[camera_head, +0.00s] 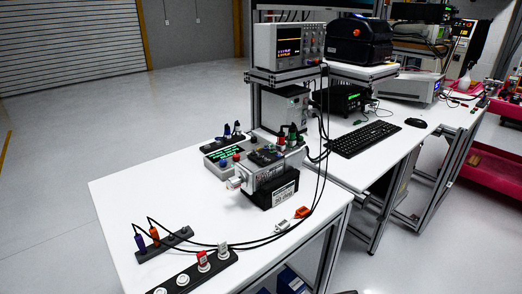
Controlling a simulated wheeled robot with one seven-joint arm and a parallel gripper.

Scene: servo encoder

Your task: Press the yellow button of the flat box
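A low grey box (219,167) with a green-lit display sits on the white table, behind the servo unit. It looks like the flat box. Small red and blue round parts show on or near its top. I cannot make out a yellow button on it; it is too small to tell or is hidden. The servo unit (270,181), with a dark base and a silver shaft end, stands in front and hides part of the box's right side. My gripper is not in view.
A strip with white and red plugs (186,278) and a smaller strip (164,243) lie at the table's front left, with black cables running right. Orange and white connectors (302,212) lie near the right edge. The table's left part (140,190) is clear. An oscilloscope (289,45) stands behind.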

